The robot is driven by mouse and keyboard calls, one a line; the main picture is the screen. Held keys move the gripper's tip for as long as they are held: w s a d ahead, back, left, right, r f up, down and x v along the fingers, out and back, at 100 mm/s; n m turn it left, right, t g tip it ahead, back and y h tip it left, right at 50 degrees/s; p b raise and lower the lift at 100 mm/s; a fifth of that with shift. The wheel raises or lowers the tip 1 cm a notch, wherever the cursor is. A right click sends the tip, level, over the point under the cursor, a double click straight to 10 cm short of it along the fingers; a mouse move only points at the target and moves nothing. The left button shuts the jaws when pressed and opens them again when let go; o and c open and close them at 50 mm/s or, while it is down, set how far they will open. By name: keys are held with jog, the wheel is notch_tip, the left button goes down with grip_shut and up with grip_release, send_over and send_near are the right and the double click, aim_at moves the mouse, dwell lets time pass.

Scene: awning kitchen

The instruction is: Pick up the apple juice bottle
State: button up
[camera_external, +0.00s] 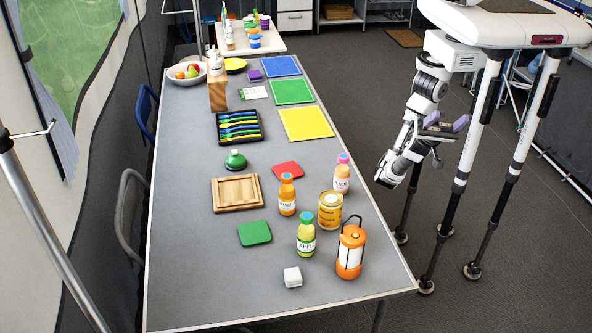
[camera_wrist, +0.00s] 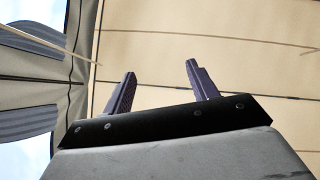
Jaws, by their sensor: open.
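The apple juice bottle (camera_external: 306,236) stands upright near the front right of the grey table, with a green body, a blue cap and a label reading "APPLE". My gripper (camera_external: 447,119) is off the table's right side, raised and well apart from the bottle. Its two purple fingers are spread and empty. In the wrist view my gripper (camera_wrist: 160,69) points up at the beige awning, and the bottle is not in that view.
An orange lantern (camera_external: 350,250) stands right of the bottle, and a yellow can (camera_external: 330,211) stands behind it. An orange juice bottle (camera_external: 287,196) and a peach bottle (camera_external: 342,175) are farther back. A white cube (camera_external: 293,277) lies in front. The table's (camera_external: 200,290) front left is clear.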

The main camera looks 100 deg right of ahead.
jog(key=w+a+f+m+t+h+p, duration=0.2)
jog(key=w+a+m+t+h, duration=0.15)
jog(key=w, duration=0.55)
jog(key=w+d+r+t+h, duration=0.2)
jog(key=w+r, duration=0.1)
jog(key=w, duration=0.4)
jog(key=w+d+r+t+h, duration=0.1)
jog(key=w+d+r+h, duration=0.2)
jog(key=w, duration=0.5)
jog(key=g+h+b, duration=0.5)
jog(key=g+h, duration=0.2)
jog(key=h, duration=0.4)
send_over(307, 215)
jog(key=a, duration=0.2)
notch_tip(307, 215, down, 19)
jog(key=s+d+f+g+h, duration=0.1)
jog(key=d+f+g+h, duration=0.1)
jog(key=d+h, duration=0.35)
jog(key=shift+m+y, duration=0.35)
jog(key=shift+y, duration=0.35)
jog(key=x, duration=0.9)
jog(key=s+d+p+x, duration=0.1)
jog(key=x, duration=0.3)
jog(key=shift+f, duration=0.4)
grip_shut()
